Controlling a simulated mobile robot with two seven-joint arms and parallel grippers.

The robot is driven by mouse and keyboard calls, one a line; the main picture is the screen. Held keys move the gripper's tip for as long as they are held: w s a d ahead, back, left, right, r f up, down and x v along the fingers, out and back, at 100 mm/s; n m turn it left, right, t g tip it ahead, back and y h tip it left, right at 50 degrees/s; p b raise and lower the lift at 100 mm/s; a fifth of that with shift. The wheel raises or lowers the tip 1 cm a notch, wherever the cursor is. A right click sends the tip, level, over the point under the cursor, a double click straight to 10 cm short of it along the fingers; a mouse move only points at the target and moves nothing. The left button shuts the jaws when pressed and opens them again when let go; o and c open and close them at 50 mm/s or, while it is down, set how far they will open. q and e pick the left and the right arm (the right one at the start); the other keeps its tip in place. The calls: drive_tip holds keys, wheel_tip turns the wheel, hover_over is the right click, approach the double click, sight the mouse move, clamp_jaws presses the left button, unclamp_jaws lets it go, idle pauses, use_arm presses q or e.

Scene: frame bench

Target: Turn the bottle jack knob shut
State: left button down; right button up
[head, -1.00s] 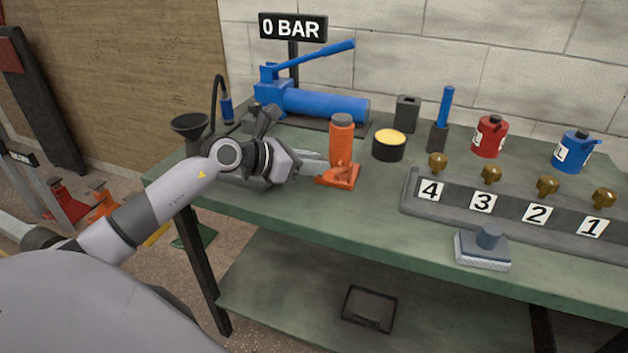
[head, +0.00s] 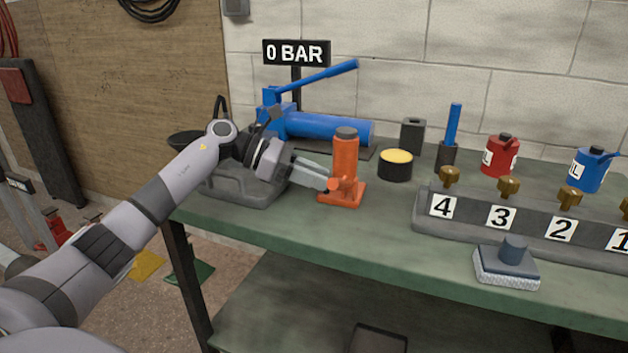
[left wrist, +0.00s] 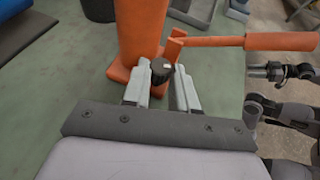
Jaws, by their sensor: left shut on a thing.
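The orange bottle jack (head: 345,158) stands upright on the green bench. It also shows in the left wrist view (left wrist: 142,30), with its orange handle (left wrist: 280,41) reaching out to the right. The small black knob (left wrist: 161,69) is low on the jack's side, with a pale mark on its face. My left gripper (head: 322,178) reaches the jack's base from the left. In the left wrist view its two fingers (left wrist: 162,80) are on either side of the knob, shut on it. In the head view the knob is hidden.
Behind stand a blue pump (head: 325,127) and a 0 BAR sign (head: 296,52). A yellow-topped black tin (head: 396,166) is right of the jack. A numbered valve block (head: 530,222) and a brush-like block (head: 507,266) are farther right. The bench front is clear.

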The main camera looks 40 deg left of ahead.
idle(0.5)
use_arm(q)
drive_tip(key=c, duration=1.2)
unclamp_jaws()
drive_tip(key=shift+o, duration=0.2)
drive_tip(key=shift+v, duration=3.6)
